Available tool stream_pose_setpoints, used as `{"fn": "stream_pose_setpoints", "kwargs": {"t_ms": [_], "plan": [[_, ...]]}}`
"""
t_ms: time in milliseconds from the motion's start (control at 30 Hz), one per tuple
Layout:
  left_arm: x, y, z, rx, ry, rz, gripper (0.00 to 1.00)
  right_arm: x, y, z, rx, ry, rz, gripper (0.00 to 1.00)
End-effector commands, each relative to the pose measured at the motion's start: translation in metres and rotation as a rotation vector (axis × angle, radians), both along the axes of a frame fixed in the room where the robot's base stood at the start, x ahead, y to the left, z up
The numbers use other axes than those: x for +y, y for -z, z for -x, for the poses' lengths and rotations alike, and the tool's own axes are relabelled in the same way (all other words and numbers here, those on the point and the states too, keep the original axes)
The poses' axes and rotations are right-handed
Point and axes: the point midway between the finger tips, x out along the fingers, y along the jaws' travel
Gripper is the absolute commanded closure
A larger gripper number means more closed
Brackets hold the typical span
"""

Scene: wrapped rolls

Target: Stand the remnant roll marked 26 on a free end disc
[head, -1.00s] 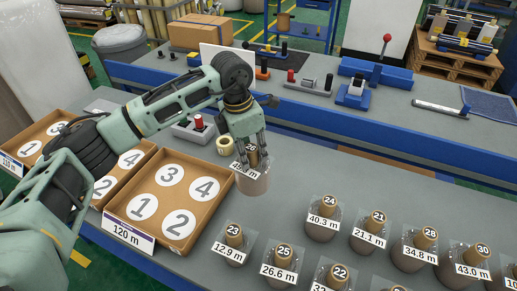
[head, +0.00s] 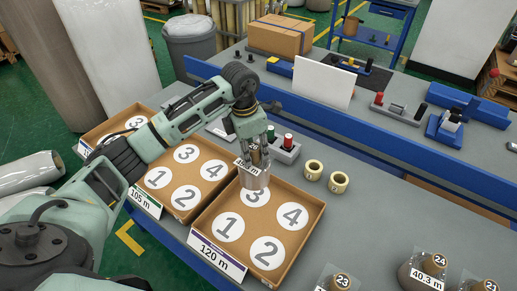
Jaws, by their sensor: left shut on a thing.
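My left gripper (head: 257,150) is shut on a remnant roll (head: 254,179), a grey wrapped roll with a brown core. The roll is upright at the back corner of the open tray marked 120 m (head: 313,238). It overlaps the upper part of disc 3 (head: 255,197); I cannot tell whether it touches the disc. The roll's number is too small to read now; it read 26 earlier. In this tray, disc 1 (head: 230,227), disc 2 (head: 267,253) and disc 4 (head: 292,216) are bare. My right gripper is not in view.
The tray marked 105 m (head: 148,202) stands to the left, with bare numbered discs showing. Two small yellow rings (head: 314,169) lie right of the 120 m tray. Roll 23 (head: 340,283) and roll 24 (head: 430,267) stand at the lower right. A white panel (head: 323,83) stands behind.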

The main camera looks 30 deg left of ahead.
Motion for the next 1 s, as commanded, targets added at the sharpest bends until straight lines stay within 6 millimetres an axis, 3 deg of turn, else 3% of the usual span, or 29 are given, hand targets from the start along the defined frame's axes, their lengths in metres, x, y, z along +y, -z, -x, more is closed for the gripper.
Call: {"fn": "stream_pose_setpoints", "kwargs": {"t_ms": [400, 800, 1000], "plan": [[0.000, 0.029, 0.000, 0.000, -0.001, 0.001, 1.00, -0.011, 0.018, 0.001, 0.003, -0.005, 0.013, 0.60], [0.000, 0.069, -0.001, -0.003, -0.001, 0.000, 1.00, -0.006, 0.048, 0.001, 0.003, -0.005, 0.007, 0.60], [0.000, 0.080, 0.000, -0.001, 0.000, 0.000, 1.00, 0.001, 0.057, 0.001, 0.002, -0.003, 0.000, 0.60]]}}
